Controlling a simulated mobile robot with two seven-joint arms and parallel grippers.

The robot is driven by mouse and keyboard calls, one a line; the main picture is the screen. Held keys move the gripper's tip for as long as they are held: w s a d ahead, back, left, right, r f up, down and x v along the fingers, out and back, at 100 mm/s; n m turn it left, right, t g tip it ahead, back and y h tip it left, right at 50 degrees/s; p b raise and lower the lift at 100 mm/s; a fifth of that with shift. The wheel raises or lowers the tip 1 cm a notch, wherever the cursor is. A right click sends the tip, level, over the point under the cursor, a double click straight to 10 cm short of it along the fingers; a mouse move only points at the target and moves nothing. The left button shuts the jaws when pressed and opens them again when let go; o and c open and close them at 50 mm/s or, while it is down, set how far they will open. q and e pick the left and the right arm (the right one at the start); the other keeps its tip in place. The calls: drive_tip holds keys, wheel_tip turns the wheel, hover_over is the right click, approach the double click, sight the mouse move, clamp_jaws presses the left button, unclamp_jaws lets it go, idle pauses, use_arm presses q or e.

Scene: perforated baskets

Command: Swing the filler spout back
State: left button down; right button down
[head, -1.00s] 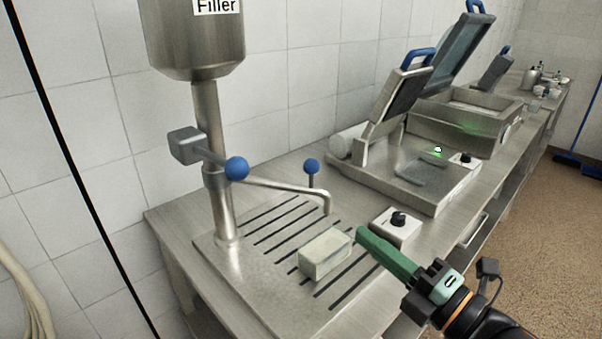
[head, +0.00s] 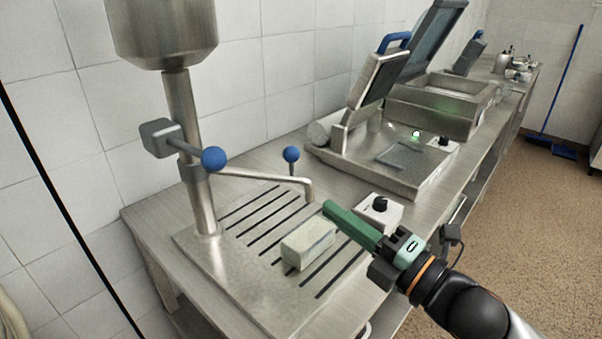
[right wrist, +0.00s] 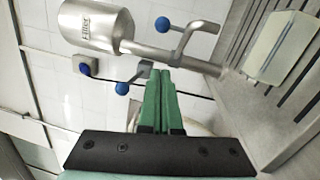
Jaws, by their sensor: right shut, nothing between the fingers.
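The steel filler (head: 190,130) stands at the left of the bench in the head view. Its bent spout (head: 265,180) reaches right over the slotted drip plate, and a post with a blue ball (head: 291,154) rises from it. A pale rectangular tub (head: 308,244) stands on the slotted plate, in front of the spout's end. My right gripper (head: 328,207) has green fingers shut with nothing between them, just right of the spout's tip. In the right wrist view the fingers (right wrist: 160,75) point toward the filler, and the spout (right wrist: 185,45) shows above them. My left gripper is not in view.
A white control box with a black knob (head: 379,211) sits right of my fingers. An open sealing machine (head: 400,165) with a raised lid stands behind it. A blue ball lever (head: 213,158) sticks out from the filler column. Floor is clear at right.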

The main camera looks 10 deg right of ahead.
drive_tip(key=w+a+r+p, duration=0.2)
drive_tip(key=w+a, duration=0.1)
drive_tip(key=w, duration=0.7)
drive_tip(key=shift+w+p, duration=0.3)
drive_tip(key=shift+w, duration=0.05)
drive_tip(key=shift+w, duration=0.1)
